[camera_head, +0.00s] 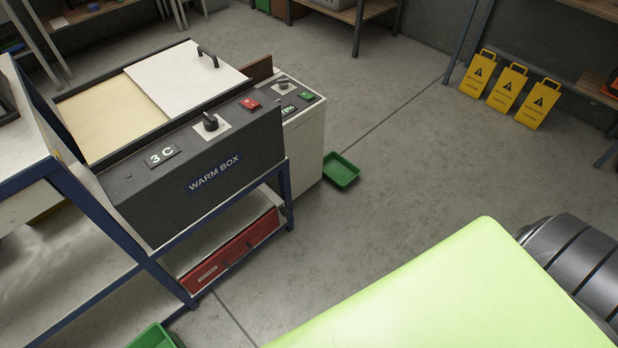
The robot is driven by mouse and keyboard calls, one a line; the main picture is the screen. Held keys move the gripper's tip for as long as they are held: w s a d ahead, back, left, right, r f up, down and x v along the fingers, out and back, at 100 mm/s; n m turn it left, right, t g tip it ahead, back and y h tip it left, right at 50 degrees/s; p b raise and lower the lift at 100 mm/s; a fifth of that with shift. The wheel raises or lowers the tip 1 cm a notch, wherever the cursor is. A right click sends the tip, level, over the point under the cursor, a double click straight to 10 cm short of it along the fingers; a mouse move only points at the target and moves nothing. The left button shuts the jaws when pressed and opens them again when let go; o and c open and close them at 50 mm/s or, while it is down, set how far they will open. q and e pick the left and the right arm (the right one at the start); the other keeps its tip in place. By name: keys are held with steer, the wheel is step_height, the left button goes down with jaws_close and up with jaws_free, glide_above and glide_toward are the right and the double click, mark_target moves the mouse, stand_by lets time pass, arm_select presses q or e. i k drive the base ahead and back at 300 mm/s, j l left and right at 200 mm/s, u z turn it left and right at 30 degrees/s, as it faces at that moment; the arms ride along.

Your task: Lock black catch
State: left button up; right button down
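I cannot make out a black catch in the head view. The dark grey warm box (150,195) stands at the left on a blue-framed bench. It has a black knob (210,121) on a pale plate, a "3 C" display (162,156) and a red switch (250,104). Its white sliding lid (180,78) with a black handle (208,56) covers the right part of the top. The left part shows a beige inside. Neither of my grippers is in view.
A white cabinet (307,150) with a knob and green switch adjoins the box. A green tray (341,170) lies on the floor beside it. A red drawer (232,252) sits below. Yellow warning signs (508,88) stand at the back right. The middle floor is clear.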

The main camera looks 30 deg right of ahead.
mark_target(284, 211)
steer(key=z, duration=0.65)
steer(key=i+l+u, duration=0.1)
steer(key=l, duration=0.45)
steer(key=i+l+u, duration=0.15)
steer(key=l, duration=0.4)
steer(key=i+l+u, duration=0.1)
steer(key=i+l, duration=0.15)
steer(key=l, duration=0.3)
steer(key=i+l+u, duration=0.15)
steer(key=l, duration=0.4)
steer(key=i+l+u, duration=0.1)
steer(key=l, duration=0.5)
steer(key=l+u, duration=0.1)
steer(key=l, duration=0.5)
steer(key=i, duration=0.1)
